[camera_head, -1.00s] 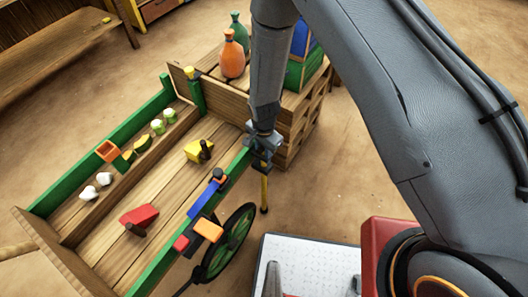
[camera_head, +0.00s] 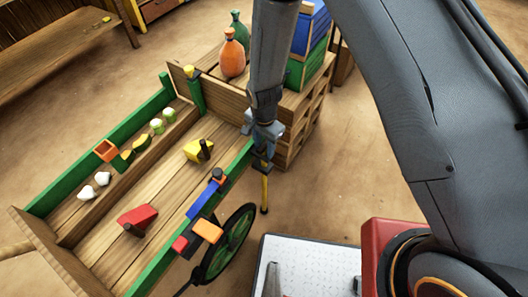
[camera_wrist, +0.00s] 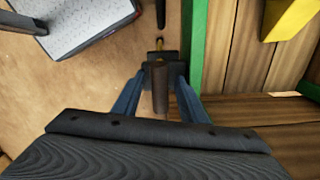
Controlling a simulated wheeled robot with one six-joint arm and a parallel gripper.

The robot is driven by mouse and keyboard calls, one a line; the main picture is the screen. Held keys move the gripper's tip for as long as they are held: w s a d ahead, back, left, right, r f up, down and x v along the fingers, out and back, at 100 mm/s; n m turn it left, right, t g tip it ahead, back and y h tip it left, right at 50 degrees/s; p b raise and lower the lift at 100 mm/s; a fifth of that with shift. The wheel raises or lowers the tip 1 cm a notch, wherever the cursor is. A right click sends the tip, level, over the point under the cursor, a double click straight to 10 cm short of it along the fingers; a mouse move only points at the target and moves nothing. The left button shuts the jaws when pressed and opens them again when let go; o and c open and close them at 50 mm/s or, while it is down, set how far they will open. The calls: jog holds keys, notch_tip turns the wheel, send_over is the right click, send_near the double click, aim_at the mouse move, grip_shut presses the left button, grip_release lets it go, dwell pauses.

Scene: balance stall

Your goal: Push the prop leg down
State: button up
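The prop leg is a thin yellow rod (camera_head: 265,193) that hangs near upright below the cart's near side rail, its dark foot low over the floor. My gripper (camera_head: 262,151) points down at the rail's right end, just above the rod. In the wrist view my gripper's two blue fingers (camera_wrist: 160,72) stand on either side of a dark brown upright peg (camera_wrist: 160,90). The dark pads sit close to the peg; whether they touch it cannot be told. A small yellow bit of the rod (camera_wrist: 159,43) shows beyond the fingertips.
The wooden cart (camera_head: 125,206) holds a red block (camera_head: 138,216), a yellow block (camera_head: 195,150) and small goods. A green wheel (camera_head: 232,239) stands beside it. Crates (camera_head: 299,132) with bottles stand behind my gripper. A white-topped box (camera_head: 318,262) lies right. Floor right of the rod is clear.

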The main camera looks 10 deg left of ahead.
jog(key=shift+r, duration=1.35)
